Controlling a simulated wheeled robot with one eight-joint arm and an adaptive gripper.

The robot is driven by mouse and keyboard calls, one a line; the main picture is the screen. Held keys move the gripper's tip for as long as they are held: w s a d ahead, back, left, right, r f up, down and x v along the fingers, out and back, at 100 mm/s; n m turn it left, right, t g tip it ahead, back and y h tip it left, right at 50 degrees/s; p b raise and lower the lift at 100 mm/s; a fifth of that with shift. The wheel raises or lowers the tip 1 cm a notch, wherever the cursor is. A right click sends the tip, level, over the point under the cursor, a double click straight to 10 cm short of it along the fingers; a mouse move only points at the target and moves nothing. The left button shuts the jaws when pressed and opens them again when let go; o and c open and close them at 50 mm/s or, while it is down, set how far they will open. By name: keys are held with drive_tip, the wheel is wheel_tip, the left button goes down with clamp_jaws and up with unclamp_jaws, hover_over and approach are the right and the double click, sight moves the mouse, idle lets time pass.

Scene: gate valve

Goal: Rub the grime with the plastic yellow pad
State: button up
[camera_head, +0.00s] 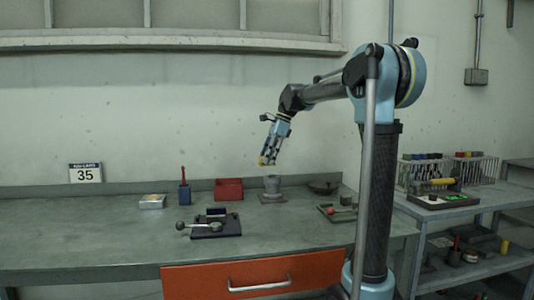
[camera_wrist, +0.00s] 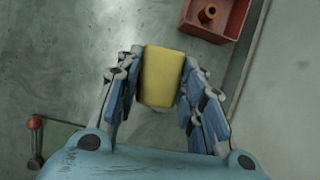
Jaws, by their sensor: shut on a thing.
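The yellow pad (camera_wrist: 162,76) is a blocky piece with rounded edges. My gripper (camera_wrist: 160,90) is shut on it, with the blue finger pads on either side of it. In the head view my gripper (camera_head: 268,152) points down, and the pad (camera_head: 263,160) shows at its tips. It is held in the air above the back of the green-grey workbench (camera_head: 110,235), over the area of a grey pot-like part. The bench top in the wrist view has faint pale and dark mottling. I cannot tell which patch, if any, is the grime.
A red bin (camera_head: 228,189) and the grey pot-like part (camera_head: 272,186) stand at the back. A dark fixture with a ball-ended lever (camera_head: 213,227) lies in front.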

drive_tip(key=shift+r, duration=1.3)
